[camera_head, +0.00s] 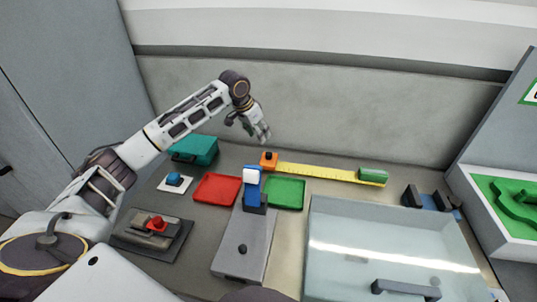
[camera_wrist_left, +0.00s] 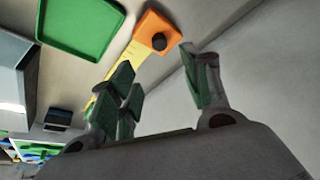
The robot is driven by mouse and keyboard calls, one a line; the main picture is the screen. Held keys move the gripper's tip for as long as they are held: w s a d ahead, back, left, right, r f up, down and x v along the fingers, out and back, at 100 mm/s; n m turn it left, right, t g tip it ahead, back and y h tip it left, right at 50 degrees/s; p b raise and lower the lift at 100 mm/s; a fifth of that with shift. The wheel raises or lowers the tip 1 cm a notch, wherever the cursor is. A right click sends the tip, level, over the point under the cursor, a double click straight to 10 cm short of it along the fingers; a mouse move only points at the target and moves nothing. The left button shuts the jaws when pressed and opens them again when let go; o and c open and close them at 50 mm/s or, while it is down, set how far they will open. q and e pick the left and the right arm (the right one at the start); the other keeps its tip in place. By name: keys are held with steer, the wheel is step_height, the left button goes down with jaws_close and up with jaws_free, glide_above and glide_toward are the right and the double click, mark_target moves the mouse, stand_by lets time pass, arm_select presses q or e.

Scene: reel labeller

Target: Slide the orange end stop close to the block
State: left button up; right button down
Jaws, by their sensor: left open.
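The orange end stop (camera_head: 268,160) with a dark knob sits at the left end of a yellow ruler strip (camera_head: 318,172). A green block (camera_head: 373,176) lies at the strip's right end, well apart from the end stop. My left gripper (camera_head: 256,132) hangs above and behind the end stop, near the back wall, touching nothing. In the left wrist view the left gripper (camera_wrist_left: 165,95) is open and empty, with the orange end stop (camera_wrist_left: 157,35) beyond its fingers. The green block is not clearly made out there. My right gripper is not in view.
A red tray (camera_head: 217,188) and a green tray (camera_head: 284,193) lie in front of the strip, with a blue and white device (camera_head: 252,185) between them. A teal box (camera_head: 195,149) stands at left. A clear cover (camera_head: 390,250) fills the front right.

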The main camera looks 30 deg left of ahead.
mark_target(269, 154)
arm_select(q)
steer(key=shift+x, duration=6.9)
steer(key=shift+s+d, duration=0.1)
steer(key=shift+s, duration=0.05)
jaws_close()
